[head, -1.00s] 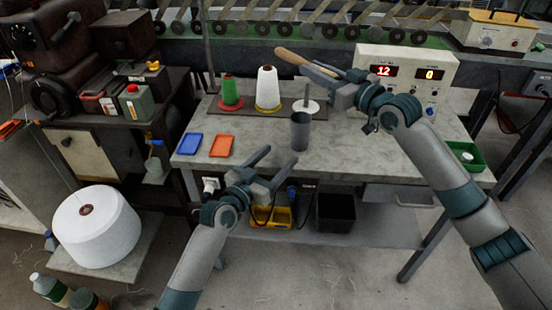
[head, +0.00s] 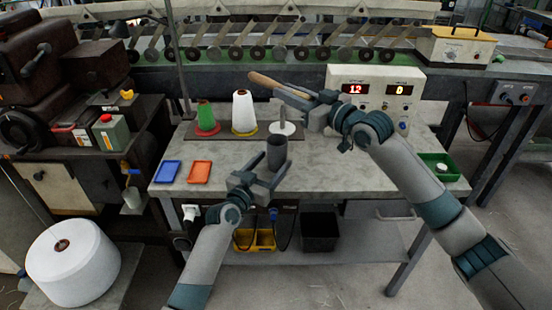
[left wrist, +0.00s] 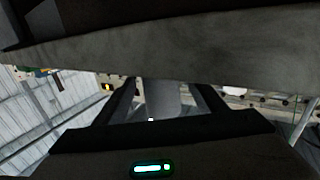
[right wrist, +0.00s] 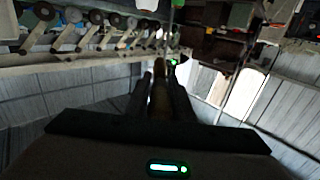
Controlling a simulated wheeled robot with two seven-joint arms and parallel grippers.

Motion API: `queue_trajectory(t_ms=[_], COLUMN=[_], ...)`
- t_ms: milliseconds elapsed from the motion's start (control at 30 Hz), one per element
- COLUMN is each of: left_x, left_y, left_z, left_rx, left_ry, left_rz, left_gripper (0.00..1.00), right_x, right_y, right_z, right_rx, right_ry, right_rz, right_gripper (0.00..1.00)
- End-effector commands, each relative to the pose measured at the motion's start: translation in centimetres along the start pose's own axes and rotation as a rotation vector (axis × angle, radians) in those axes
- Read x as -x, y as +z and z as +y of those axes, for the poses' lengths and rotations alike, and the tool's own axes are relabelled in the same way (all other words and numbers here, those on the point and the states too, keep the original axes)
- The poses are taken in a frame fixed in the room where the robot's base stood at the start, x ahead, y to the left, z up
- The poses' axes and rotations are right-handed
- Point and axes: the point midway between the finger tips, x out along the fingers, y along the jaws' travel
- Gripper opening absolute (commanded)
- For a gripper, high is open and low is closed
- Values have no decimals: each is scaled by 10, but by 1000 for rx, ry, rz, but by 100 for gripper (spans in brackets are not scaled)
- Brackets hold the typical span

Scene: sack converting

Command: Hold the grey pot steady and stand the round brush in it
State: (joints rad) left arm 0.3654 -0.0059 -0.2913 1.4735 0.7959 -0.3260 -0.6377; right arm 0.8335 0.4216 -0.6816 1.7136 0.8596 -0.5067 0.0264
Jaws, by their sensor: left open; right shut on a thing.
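The grey pot (head: 277,151) stands upright near the front edge of the workbench. My left gripper (head: 270,166) is open at the pot, with its fingers on either side of the lower part. The left wrist view shows the pot (left wrist: 160,98) between the spread fingers; I cannot tell if they touch it. My right gripper (head: 308,101) is shut on the brush (head: 272,84) and holds it above the bench, behind the pot. The brush's tan wooden handle points to the left; its bristles cannot be made out. It also shows between the fingers in the right wrist view (right wrist: 160,98).
Green (head: 206,117) and white (head: 243,111) thread cones and a pale disc with a peg (head: 283,127) stand behind the pot. Blue (head: 167,171) and orange (head: 200,171) trays lie left. A display box (head: 376,92) and green tray (head: 440,167) are right. Bench right of the pot is clear.

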Motion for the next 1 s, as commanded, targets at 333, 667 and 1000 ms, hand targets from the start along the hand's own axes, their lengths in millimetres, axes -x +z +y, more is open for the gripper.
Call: queue_trajectory(t_ms=[333,667,1000], left_x=[-27,-28,-28], left_y=[0,0,0], left_z=[0,0,0], left_rx=[1,1,1], left_ry=[1,1,0], left_rz=[0,0,0], left_gripper=[64,59,20], right_x=[0,0,0], right_y=[0,0,0], right_z=[0,0,0], right_rx=[0,0,0], right_ry=[0,0,0], right_rz=[1,1,1], right_gripper=[0,0,0])
